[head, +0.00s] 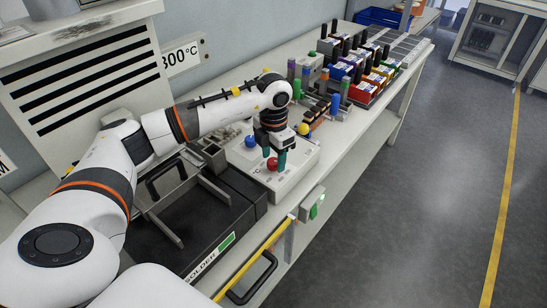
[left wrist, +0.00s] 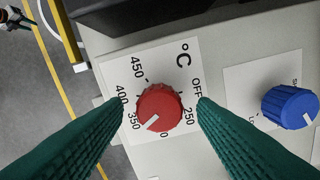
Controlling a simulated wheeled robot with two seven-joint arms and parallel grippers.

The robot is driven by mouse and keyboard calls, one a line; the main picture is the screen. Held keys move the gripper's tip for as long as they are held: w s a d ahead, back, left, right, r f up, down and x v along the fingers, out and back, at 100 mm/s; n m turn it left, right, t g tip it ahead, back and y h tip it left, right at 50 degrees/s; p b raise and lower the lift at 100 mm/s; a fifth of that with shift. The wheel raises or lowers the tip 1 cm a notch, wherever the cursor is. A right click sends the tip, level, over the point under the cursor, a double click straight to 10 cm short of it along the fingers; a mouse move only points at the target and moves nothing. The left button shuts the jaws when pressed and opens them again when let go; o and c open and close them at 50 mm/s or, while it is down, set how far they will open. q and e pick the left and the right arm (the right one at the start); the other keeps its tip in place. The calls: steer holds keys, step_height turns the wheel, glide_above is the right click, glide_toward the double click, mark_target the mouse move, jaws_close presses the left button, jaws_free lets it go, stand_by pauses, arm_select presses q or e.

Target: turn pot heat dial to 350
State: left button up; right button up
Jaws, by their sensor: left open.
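The red pot heat dial (head: 272,163) is on the light control box (head: 298,168) on the bench. In the left wrist view the red dial (left wrist: 159,107) sits on a white °C scale plate (left wrist: 165,65) marked OFF, 250, 350, 400 and 450; one label below the dial is partly hidden. Its white pointer mark points down-left, between the 350 label and the partly hidden label. My left gripper (left wrist: 160,101) is open, with one green finger on each side of the dial and gaps visible to both. In the head view the left gripper (head: 275,156) is pointing down over the dial.
A blue dial (left wrist: 290,106) is beside the red one; a yellow knob (head: 303,129) is farther back. A black solder pot unit (head: 222,190) lies left of the box. Coloured bins (head: 364,90) and tools stand farther along the bench. The floor to the right is clear.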

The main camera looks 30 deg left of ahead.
mark_target(273, 161)
arm_select(q)
step_height(273, 161, up, 11)
steer(key=b, duration=0.1)
steer(key=shift+r, duration=0.15)
stand_by(0.6)
